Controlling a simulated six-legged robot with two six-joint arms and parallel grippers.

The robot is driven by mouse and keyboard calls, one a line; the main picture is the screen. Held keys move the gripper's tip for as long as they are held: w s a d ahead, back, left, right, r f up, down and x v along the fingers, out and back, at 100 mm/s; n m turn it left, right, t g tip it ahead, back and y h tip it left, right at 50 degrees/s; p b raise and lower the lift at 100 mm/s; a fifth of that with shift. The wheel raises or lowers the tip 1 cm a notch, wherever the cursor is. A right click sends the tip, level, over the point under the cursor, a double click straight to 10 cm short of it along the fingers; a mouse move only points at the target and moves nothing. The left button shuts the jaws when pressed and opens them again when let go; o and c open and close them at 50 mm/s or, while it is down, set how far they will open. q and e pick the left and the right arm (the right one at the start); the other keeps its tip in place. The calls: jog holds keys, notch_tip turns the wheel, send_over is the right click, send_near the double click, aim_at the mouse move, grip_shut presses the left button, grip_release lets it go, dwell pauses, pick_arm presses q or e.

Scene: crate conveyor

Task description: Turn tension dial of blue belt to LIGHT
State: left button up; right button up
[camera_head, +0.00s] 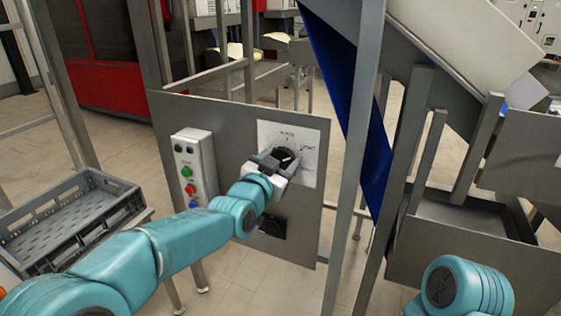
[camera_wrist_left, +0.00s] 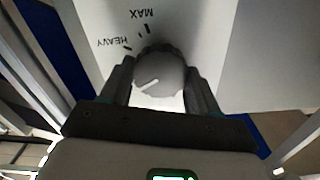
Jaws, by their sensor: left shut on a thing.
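The tension dial is a round grey knob (camera_wrist_left: 160,72) on a white label plate (camera_head: 308,136) fixed to a grey panel. In the left wrist view the plate reads HEAVY and MAX; other marks are hidden. A white pointer line on the knob slants toward the lower left of that view. My left gripper (camera_head: 278,161) is shut on the knob, one finger on each side of it, as the left wrist view (camera_wrist_left: 160,88) shows. The blue belt (camera_head: 376,165) runs steeply beside the panel. My right gripper is out of view; only part of that arm shows.
A control box (camera_head: 194,165) with green and red buttons sits left of the dial on the same panel (camera_head: 228,122). A grey crate (camera_head: 112,184) stands at the left. Metal posts (camera_head: 352,150) and a chute frame rise close to the right of the panel.

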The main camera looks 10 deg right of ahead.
pick_arm(q)
jog(key=o, duration=1.1)
jog(key=shift+c, duration=0.2)
jog(key=b+v, duration=0.1)
jog(key=v, duration=1.5)
jog(key=shift+s, duration=0.15)
jog(key=shift+a, duration=0.1)
